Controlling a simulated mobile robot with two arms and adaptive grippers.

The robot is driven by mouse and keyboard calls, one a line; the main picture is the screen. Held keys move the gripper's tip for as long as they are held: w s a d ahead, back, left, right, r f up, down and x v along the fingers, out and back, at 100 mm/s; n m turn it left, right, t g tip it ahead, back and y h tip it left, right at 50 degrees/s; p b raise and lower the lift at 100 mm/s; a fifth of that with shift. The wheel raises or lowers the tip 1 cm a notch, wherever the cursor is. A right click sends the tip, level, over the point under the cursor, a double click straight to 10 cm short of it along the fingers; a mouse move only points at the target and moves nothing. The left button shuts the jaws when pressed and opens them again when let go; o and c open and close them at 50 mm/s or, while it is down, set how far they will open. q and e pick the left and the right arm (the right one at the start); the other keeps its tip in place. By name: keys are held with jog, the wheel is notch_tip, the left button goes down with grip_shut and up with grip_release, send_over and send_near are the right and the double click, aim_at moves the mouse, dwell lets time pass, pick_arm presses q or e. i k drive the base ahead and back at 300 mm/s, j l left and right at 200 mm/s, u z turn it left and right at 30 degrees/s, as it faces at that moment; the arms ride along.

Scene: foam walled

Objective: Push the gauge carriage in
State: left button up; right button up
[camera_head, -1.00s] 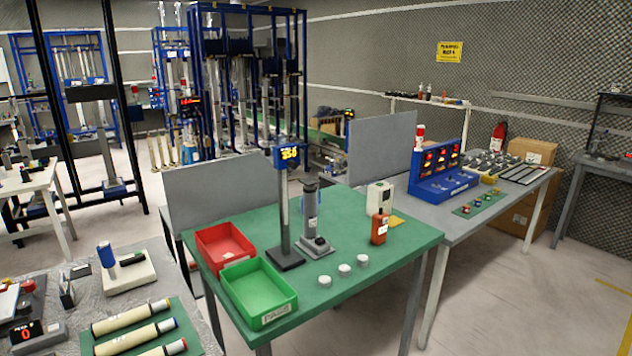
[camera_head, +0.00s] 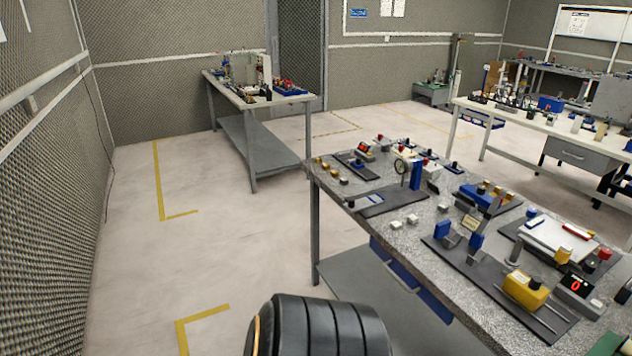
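A round dial gauge (camera_head: 401,167) stands upright on the speckled grey table (camera_head: 405,239), near its far left part, by a dark base plate (camera_head: 384,201). Closer to me on the same table, a yellow block (camera_head: 525,288) sits on thin rods over a dark plate (camera_head: 487,272). Blue upright blocks (camera_head: 443,229) stand at that plate's far end. I cannot tell which of these is the gauge carriage. Neither gripper's fingers show in the head view, and nothing is seen touching these devices.
A red-digit display box (camera_head: 578,288) stands right of the yellow block. A grey bench (camera_head: 250,104) is at the back left and a white-topped table (camera_head: 520,116) at the right. The floor (camera_head: 225,240) left of the speckled table is open, with yellow markings.

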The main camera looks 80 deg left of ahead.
aim_at(353, 205)
jog(key=u, duration=2.4)
